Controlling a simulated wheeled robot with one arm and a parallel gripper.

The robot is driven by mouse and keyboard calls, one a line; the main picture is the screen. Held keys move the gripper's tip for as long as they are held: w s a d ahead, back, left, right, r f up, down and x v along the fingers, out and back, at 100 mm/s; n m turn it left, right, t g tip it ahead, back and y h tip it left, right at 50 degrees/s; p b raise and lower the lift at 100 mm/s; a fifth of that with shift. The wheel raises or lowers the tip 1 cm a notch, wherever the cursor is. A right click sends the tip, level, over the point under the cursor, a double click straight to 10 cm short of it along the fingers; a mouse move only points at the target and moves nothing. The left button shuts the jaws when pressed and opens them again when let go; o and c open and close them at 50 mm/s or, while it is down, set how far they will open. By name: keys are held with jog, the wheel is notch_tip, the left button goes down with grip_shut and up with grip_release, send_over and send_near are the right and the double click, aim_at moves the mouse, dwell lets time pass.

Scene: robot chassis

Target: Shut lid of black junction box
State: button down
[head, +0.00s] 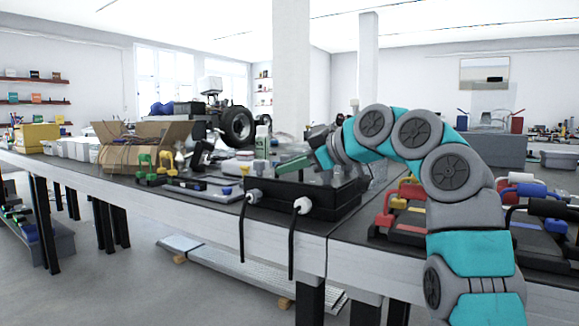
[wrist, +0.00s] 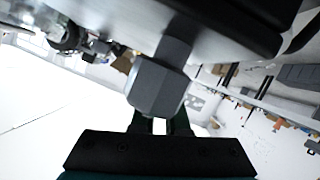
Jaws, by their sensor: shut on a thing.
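The black junction box (head: 300,195) stands at the front edge of the workbench in the head view. Two white-ended fittings with black cables hang from its front. Small pale and clear shapes show over its top; I cannot clearly make out the lid. In the wrist view my gripper (wrist: 161,123) is shut on a grey hexagonal-ended part (wrist: 157,88), which hides the fingertips. This part joins a dark body above; I cannot tell whether that is the lid.
A grey tray (head: 205,190) and green-handled clamps (head: 146,165) lie left of the box. An open cardboard box (head: 135,147) stands farther left. Red and blue handled items (head: 400,205) lie to the right, close to my arm. The floor in front is mostly clear.

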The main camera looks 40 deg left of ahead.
aim_at(318, 185)
jog(key=shift+f, duration=0.25)
jog(key=c, duration=1.2)
grip_release()
jog(key=shift+s, duration=0.1)
jog(key=shift+r, duration=0.1)
jog(key=v, duration=0.7)
jog(key=shift+d+r, duration=0.15)
jog(key=shift+d, duration=0.2)
